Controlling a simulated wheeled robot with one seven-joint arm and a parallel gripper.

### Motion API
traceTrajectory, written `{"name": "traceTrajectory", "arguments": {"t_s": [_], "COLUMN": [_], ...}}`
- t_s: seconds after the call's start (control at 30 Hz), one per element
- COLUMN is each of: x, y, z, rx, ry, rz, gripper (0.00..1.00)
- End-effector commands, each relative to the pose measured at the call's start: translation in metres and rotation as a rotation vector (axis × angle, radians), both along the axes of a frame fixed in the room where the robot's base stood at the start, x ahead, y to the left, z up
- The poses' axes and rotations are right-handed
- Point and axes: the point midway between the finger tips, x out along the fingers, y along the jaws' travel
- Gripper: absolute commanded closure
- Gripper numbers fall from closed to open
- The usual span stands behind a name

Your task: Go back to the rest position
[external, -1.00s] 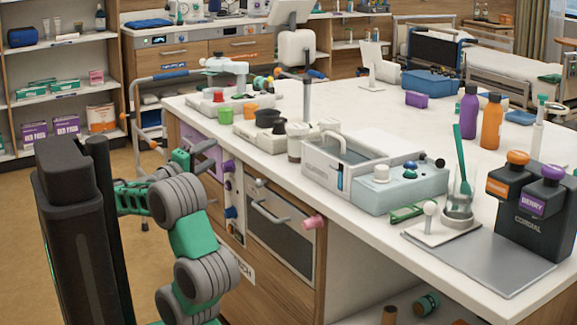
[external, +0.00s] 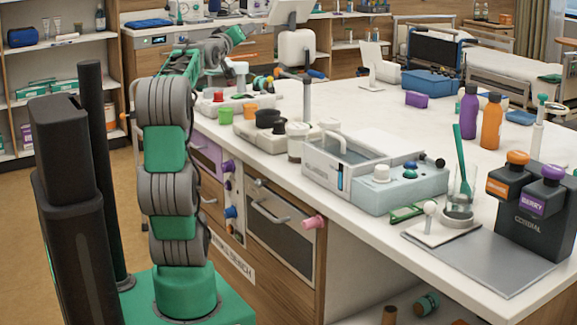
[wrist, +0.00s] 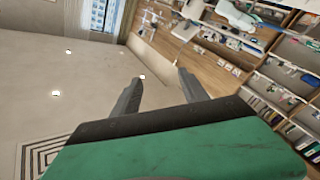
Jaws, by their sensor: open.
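My arm stands nearly upright beside the left end of the white counter (external: 385,117) in the external view, and its upper part bends over toward the back. In the external view the end of the arm lies above the back left part of the counter, and its jaws are hard to make out there. In the wrist view my gripper (wrist: 158,92) shows two grey fingers spread apart with nothing between them. The wrist view looks out on ceiling, a window and shelving, tilted.
A cordial dispenser (external: 535,222) is at right. Shelves (external: 60,88) stand at the far left, with open floor before them.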

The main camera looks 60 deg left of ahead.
Motion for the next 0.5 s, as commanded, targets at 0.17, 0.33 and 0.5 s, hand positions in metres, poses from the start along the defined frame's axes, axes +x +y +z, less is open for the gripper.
{"name": "traceTrajectory", "arguments": {"t_s": [0.17, 0.33, 0.5], "x": [0.028, 0.015, -0.015], "y": [-0.054, -0.118, -0.174], "z": [-0.079, -0.145, -0.184], "rx": [-0.024, -0.003, 0.021], "ry": [0.542, 0.972, 1.280], "rz": [-0.107, -0.295, -0.500], "gripper": [0.48, 0.48, 0.48]}}
